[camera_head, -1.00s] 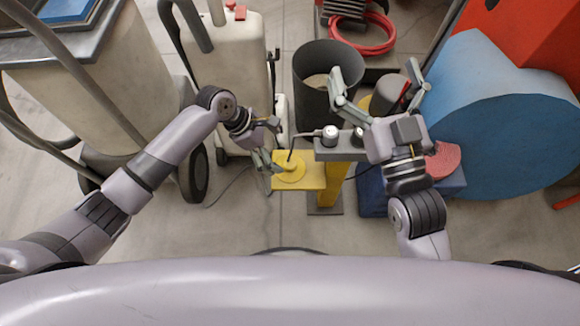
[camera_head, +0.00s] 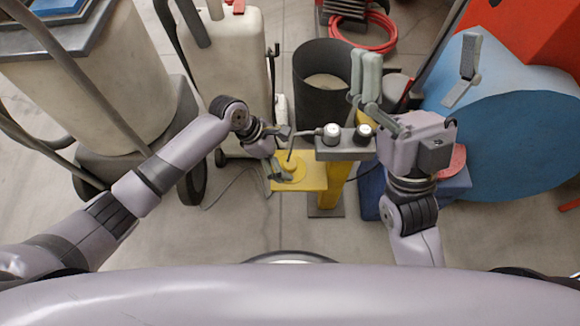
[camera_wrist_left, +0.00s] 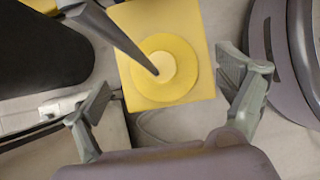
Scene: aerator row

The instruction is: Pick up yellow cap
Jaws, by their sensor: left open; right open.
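The yellow cap (camera_head: 291,170) is a round flanged disc with a raised centre, lying on a yellow plate (camera_head: 315,183). In the left wrist view the cap (camera_wrist_left: 178,88) lies between the spread fingers, and a dark rod (camera_wrist_left: 118,37) crosses in front and ends at its centre. My left gripper (camera_head: 287,153) is open beside the cap, its fingers partly overlapping it in the head view. I cannot tell whether they touch it. My right gripper (camera_head: 415,72) is open and empty, with fingers spread wide, right of the dark bin.
A grey block with two round knobs (camera_head: 344,146) sits on the yellow post, just right of the cap. A dark bin (camera_head: 322,97) stands behind it. A blue drum (camera_head: 510,140) is at right, and a beige tank (camera_head: 240,75) at left. Floor in front is clear.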

